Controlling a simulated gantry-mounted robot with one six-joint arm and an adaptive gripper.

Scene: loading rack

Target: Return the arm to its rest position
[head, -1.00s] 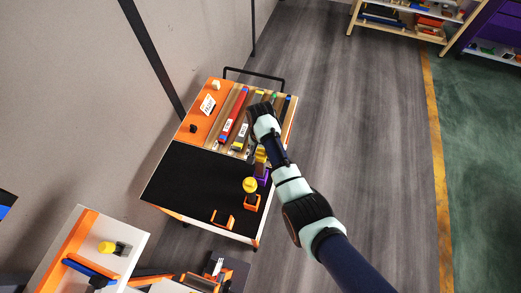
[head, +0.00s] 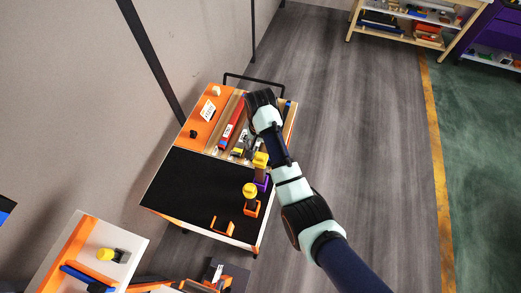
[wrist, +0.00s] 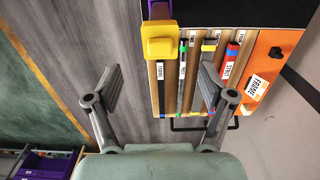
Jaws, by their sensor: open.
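My arm reaches from the lower right of the head view over the cart (head: 190,185). My gripper (wrist: 160,72) is open and empty in the wrist view, with its two fingers wide apart above the wooden slotted rack (wrist: 170,98).
A red bar (head: 234,125) lies in the rack beside the orange panel (head: 200,122). Another yellow-topped tool (head: 249,190) stands in an orange holder (head: 251,209). A white-and-orange surface (head: 125,240) stands at the lower left. Open floor (head: 365,150) lies right of the cart.

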